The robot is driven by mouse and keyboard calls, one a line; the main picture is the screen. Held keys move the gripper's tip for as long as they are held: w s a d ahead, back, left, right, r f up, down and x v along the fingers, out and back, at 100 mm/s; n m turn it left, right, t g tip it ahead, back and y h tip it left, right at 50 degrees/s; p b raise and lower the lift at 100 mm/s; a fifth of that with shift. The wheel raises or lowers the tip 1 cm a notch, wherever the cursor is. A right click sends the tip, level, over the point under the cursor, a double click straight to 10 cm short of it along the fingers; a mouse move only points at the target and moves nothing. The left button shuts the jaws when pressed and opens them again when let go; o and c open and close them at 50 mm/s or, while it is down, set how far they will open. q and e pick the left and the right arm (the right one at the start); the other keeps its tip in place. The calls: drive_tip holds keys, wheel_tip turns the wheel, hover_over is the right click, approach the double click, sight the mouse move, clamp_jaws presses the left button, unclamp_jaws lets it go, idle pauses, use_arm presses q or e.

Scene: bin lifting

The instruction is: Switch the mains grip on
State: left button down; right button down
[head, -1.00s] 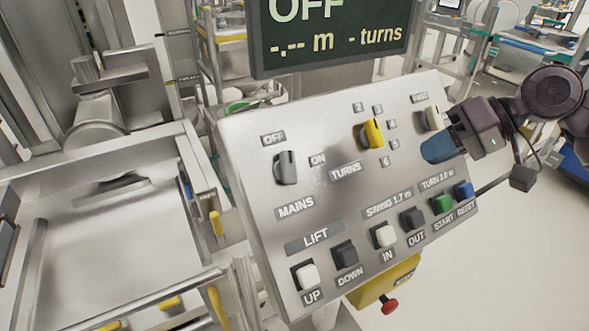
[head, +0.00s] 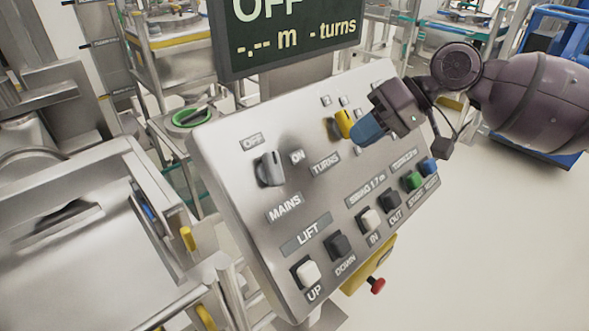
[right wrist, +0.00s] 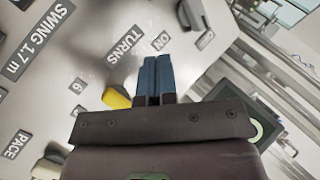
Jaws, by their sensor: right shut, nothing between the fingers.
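The mains grip (head: 270,169) is a grey rotary knob at the upper left of the tilted control panel (head: 225,150), between the OFF and ON labels, above the MAINS label. It points towards OFF. It also shows at the top of the right wrist view (right wrist: 192,14). My right gripper (head: 357,134) is shut and empty, its blue fingers just in front of the panel beside the yellow turns knob (head: 342,124). In the right wrist view the shut fingers (right wrist: 154,60) point towards the ON label, apart from the mains grip. My left gripper is not in view.
The display (head: 290,35) above the panel reads OFF. LIFT, SWING and other push buttons line the panel's lower edge, with a red-topped stop button (head: 377,285) below. A steel machine (head: 70,200) stands at the left. Open floor lies at the right.

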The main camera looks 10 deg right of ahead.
sight(273, 169)
drive_tip(key=shift+f, duration=0.1)
drive_tip(key=x, duration=0.9)
drive_tip(key=shift+a+f+b, duration=0.3)
drive_tip(key=a, duration=0.1)
drive_tip(key=s+a, duration=0.1)
drive_tip(key=shift+s+a+r, duration=0.2)
drive_tip(key=shift+a+r, duration=0.15)
drive_tip(key=shift+a, duration=0.05)
drive_tip(key=shift+s+a, duration=0.2)
drive_tip(key=shift+a, duration=0.2)
drive_tip(key=shift+p, duration=0.3)
drive_tip(key=shift+s+m, duration=0.1)
drive_tip(key=shift+m, duration=0.2)
